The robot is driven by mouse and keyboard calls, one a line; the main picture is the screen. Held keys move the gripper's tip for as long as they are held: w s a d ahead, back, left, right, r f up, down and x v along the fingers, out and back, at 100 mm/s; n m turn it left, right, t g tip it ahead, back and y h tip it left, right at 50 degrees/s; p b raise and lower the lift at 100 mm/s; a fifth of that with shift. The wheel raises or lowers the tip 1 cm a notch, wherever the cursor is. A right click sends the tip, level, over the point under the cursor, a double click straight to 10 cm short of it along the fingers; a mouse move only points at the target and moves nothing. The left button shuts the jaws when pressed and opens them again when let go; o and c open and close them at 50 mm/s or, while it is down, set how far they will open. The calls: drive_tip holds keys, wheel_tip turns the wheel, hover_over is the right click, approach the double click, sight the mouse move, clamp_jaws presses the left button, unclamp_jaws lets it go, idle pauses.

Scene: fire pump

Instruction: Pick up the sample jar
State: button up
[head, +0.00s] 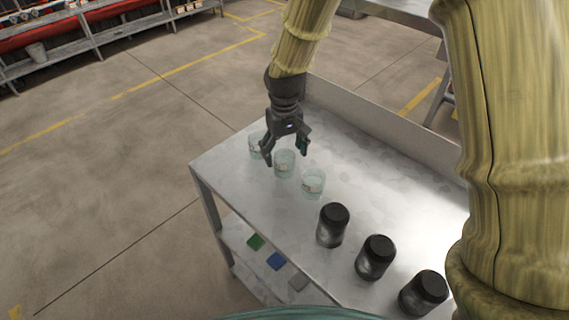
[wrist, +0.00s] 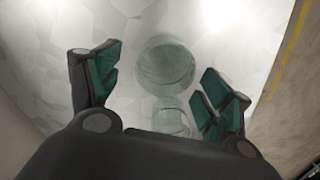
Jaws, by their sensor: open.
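Three clear glass jars with pale labels stand in a row on a metal table: a far one (head: 255,146), a middle one (head: 284,166) and a near one (head: 313,184). Three dark jars with black lids (head: 333,226) continue the row toward the front. I cannot tell which one the task calls the sample jar. My gripper (head: 285,154) is open, pointing down over the far and middle glass jars. In the wrist view, one glass jar (wrist: 166,64) shows between the open fingers (wrist: 157,66), and another (wrist: 171,121) lies closer to the palm. Contact is not visible.
The metal table (head: 225,163) has a raised back edge (head: 390,133) along its right side. Free tabletop lies right of the jars. Open floor is at left.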

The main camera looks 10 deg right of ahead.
sight(284, 166)
drive_tip(key=shift+s, duration=0.4)
drive_tip(key=shift+s+f+p, duration=0.25)
drive_tip(key=shift+f+p, duration=0.05)
drive_tip(key=shift+p, duration=0.1)
drive_tip(key=f, duration=0.2)
drive_tip(key=f+p, duration=0.1)
drive_tip(key=shift+w+a+f, duration=0.1)
drive_tip(key=shift+w, duration=0.2)
drive_tip(key=shift+s+f, duration=0.15)
drive_tip(key=shift+f, duration=0.35)
drive_tip(key=c, duration=1.2)
